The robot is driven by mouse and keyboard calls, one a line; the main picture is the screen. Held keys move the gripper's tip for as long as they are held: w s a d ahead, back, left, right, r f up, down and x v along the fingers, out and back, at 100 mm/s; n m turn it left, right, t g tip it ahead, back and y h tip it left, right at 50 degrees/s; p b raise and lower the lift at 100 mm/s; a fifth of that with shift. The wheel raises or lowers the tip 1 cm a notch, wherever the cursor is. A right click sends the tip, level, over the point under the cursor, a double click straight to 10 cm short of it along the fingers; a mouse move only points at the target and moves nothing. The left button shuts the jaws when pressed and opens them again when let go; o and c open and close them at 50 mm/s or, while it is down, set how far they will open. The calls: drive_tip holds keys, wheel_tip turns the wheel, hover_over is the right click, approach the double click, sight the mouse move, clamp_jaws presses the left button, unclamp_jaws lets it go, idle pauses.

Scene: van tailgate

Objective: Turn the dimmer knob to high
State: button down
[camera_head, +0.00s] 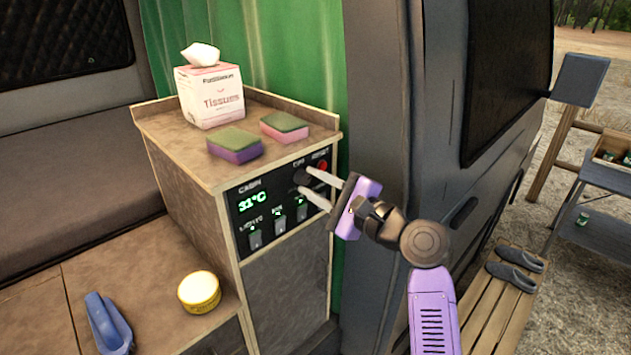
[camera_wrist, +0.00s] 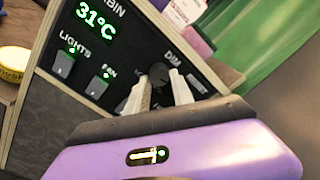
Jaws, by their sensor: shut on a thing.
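The dimmer knob (camera_wrist: 159,74) is a dark round knob under the "DIM" label on the black control panel (camera_head: 243,222). It also shows in the head view (camera_head: 301,176), partly hidden by my fingers. My gripper (camera_head: 306,181) reaches the panel from the right with its two pale fingers on either side of the knob. In the wrist view my gripper (camera_wrist: 161,85) is shut on the knob. The knob's pointer and the low and high marks are too hidden or small to read.
The panel has a green 31°C display (camera_head: 252,201), several lit rocker switches and a red reset button (camera_head: 322,166). A tissue box (camera_head: 211,97) and two sponges stand on the cabinet top (camera_head: 180,145). The van's dark door pillar (camera_head: 390,120) is close to my arm.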

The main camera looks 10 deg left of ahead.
drive_tip(key=m, duration=0.3)
drive_tip(key=r+m, duration=0.1)
drive_tip(key=m, duration=0.1)
drive_tip(key=shift+s+a, duration=0.15)
drive_tip(key=shift+a, duration=0.15)
idle(0.4)
drive_tip(key=c, duration=1.1)
unclamp_jaws()
drive_tip(key=shift+d+f+m, duration=0.1)
drive_tip(key=shift+f+m, duration=0.15)
drive_tip(key=shift+m, duration=0.05)
drive_tip(key=shift+d+f, duration=0.1)
drive_tip(key=shift+s+d+f, duration=0.1)
drive_tip(key=shift+s+d, duration=0.05)
drive_tip(key=shift+d, duration=0.1)
drive_tip(key=v, duration=0.2)
drive_tip(key=b+v, duration=0.1)
drive_tip(key=v, duration=0.1)
drive_tip(key=b+v, duration=0.1)
drive_tip(key=v, duration=0.2)
drive_tip(key=shift+s+d+r, duration=0.1)
drive_tip(key=shift+r, duration=0.2)
